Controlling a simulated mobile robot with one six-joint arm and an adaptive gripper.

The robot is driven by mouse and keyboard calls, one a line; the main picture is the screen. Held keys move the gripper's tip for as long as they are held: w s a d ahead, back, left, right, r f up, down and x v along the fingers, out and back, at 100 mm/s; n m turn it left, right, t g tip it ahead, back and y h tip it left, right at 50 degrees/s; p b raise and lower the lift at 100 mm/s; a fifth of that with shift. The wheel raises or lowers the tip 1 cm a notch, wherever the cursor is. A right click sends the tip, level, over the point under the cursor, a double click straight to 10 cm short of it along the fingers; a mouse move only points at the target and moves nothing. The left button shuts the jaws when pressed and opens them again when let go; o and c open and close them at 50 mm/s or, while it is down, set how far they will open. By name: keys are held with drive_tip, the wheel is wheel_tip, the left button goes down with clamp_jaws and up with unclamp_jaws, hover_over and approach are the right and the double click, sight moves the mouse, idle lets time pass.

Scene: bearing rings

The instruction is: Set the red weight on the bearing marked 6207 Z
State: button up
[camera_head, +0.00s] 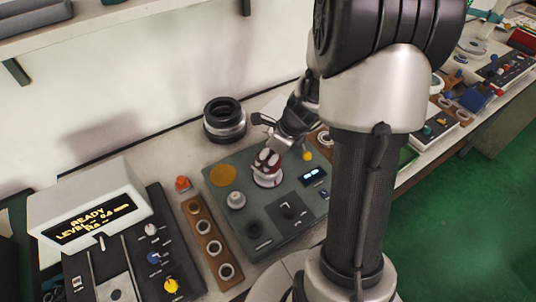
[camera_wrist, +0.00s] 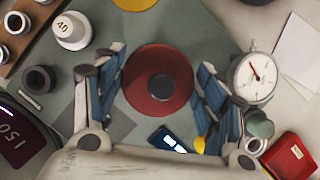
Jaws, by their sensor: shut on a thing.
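The red weight (camera_wrist: 152,98) is round with a dark centre. It sits between the two fingers of my gripper (camera_wrist: 160,85), which are shut on it. In the head view my gripper (camera_head: 268,158) is over the grey-green panel (camera_head: 222,199), and its fingers hide most of the weight. I cannot tell whether the weight touches anything below. Several rings lie on a brown strip (camera_head: 206,232) left of the panel; part of this strip shows in the wrist view (camera_wrist: 32,42). No 6207 Z marking is readable.
A white weight marked 40 (camera_wrist: 72,31) and a white dial gauge (camera_wrist: 255,76) flank my gripper. A large black ring stack (camera_head: 225,119) stands behind the panel. A white READY display box (camera_head: 91,205) is at left. A red box (camera_wrist: 290,155) is at lower right in the wrist view.

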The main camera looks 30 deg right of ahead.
drive_tip(key=shift+f+b, duration=0.45)
drive_tip(key=shift+f, duration=0.1)
idle(1.2)
drive_tip(key=o, duration=1.7)
drive_tip(key=shift+f, duration=0.1)
drive_tip(key=v, duration=1.2)
drive_tip(key=shift+s, duration=0.1)
